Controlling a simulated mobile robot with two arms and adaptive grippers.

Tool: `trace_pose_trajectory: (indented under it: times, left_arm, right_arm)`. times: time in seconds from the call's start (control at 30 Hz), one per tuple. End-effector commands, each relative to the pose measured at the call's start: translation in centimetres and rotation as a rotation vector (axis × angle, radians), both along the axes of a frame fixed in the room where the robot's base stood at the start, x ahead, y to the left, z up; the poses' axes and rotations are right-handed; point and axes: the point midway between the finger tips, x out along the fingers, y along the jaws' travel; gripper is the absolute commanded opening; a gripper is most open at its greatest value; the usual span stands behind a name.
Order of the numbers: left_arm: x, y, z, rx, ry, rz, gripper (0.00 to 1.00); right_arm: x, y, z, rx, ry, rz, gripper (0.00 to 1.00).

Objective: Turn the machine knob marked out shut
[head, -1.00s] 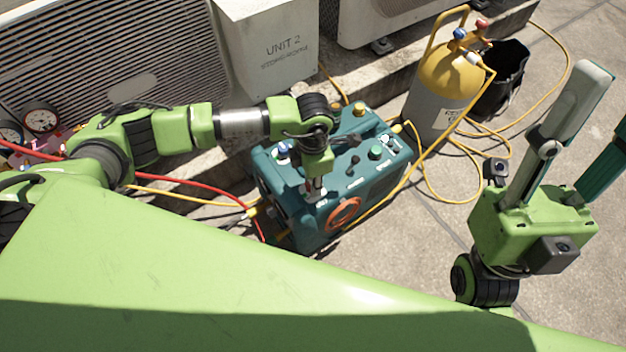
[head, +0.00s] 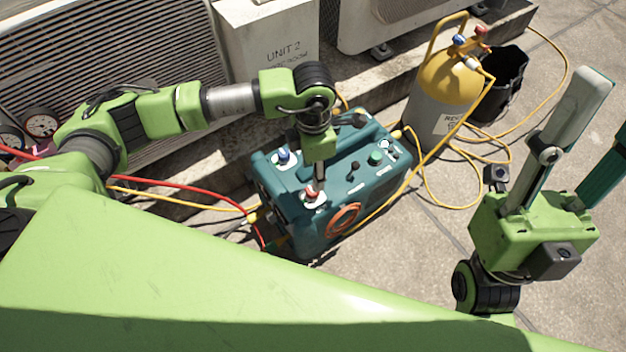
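The teal machine (head: 300,222) stands on the ground in the middle of the head view. On its top are a red knob (head: 311,195) at the near left corner, a blue knob (head: 283,156) behind it and a green knob (head: 375,157) to the right. Labels by the knobs are too small to read. My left gripper (head: 318,178) points down just above and behind the red knob, seemingly apart from it; whether its fingers are open or shut is not clear. My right gripper (head: 604,110) is raised at the right, its fingers spread and empty.
A yellow and grey cylinder (head: 452,90) with red and blue valves stands behind right, beside a black bucket (head: 500,85). Yellow hoses (head: 430,185) and a red hose (head: 190,184) run to the machine. The UNIT 2 condenser (head: 270,45) stands behind.

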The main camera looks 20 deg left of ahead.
Motion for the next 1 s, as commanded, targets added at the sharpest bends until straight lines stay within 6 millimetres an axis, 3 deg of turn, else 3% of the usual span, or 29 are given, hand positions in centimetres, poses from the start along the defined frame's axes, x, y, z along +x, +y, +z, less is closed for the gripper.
trace_pose_trajectory:
  times: [0.1,0.3,0.87,1.0]
  left_arm:
    - [0.1,0.0,2.1,-0.001,-0.002,-0.001,0.39]
    - [0.0,0.0,3.7,0.001,0.001,0.000,0.39]
    - [-0.1,0.0,3.9,0.000,0.001,-0.001,0.39]
    - [-1.7,-1.8,3.6,-0.056,0.043,-0.021,0.39]
  right_arm:
    - [0.0,0.0,0.0,0.000,0.001,0.000,0.39]
    - [0.0,0.0,0.0,0.000,0.001,0.000,0.39]
    - [0.0,0.0,0.0,0.000,0.001,0.000,0.39]
    - [0.0,0.0,0.0,0.000,0.001,0.001,0.39]
